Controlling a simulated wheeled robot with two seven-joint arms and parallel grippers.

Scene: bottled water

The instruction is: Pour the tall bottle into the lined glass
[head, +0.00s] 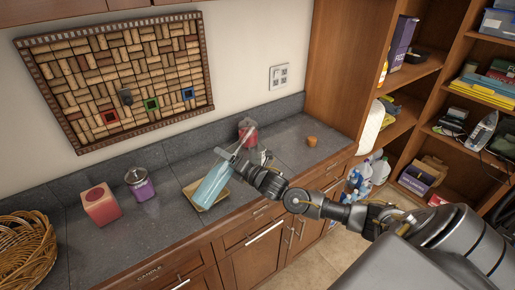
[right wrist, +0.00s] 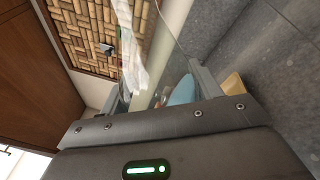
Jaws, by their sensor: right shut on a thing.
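My right gripper (head: 240,166) is over the counter and shut on a tall bottle. The blue body (head: 212,184) beside the fingers slants, with its top to the right, over a small tan tray (head: 222,197). A pale, clear part shows near the fingertips. In the right wrist view, clear material with a whitish patch (right wrist: 126,45) rises beyond the fingers, and a blue patch (right wrist: 182,91) shows between them. I cannot pick out the lined glass for certain; the bottle and gripper may hide it. I cannot see any liquid flowing. My left gripper is out of view.
A red candle block (head: 101,206), a purple jar with a lid (head: 140,187) and a wicker basket (head: 25,250) stand to the left on the grey counter. A red jar (head: 248,133) and an orange cup (head: 311,141) stand behind. The counter's right part is mostly clear.

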